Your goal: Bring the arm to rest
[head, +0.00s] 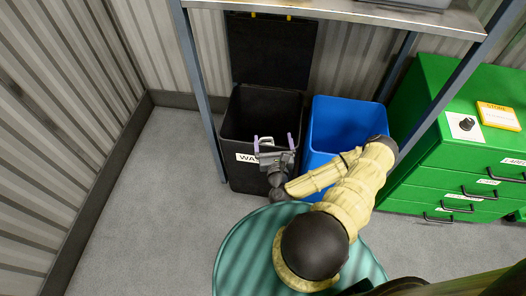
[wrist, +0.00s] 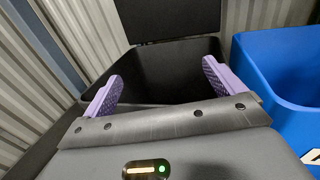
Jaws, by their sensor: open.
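My gripper (head: 275,146) is open, with nothing between its two purple fingers. In the wrist view my gripper (wrist: 160,85) points at the dark inside of a black bin (wrist: 172,62). In the head view the gripper is at the front rim of this black bin (head: 240,178), whose label is partly covered by the gripper. The bin's lid (head: 270,50) stands up, open. My arm, in a pale yellow sleeve, is stretched out from the lower middle toward the bin. The bin's floor is too dark to make out.
A blue bin (head: 340,125) stands right of the black bin, close to my arm. A green drawer cabinet (head: 440,160) is at the right, with a yellow box (head: 498,116) on top. A metal shelf (head: 370,12) spans above the bins. Grey floor (head: 150,210) is free at left.

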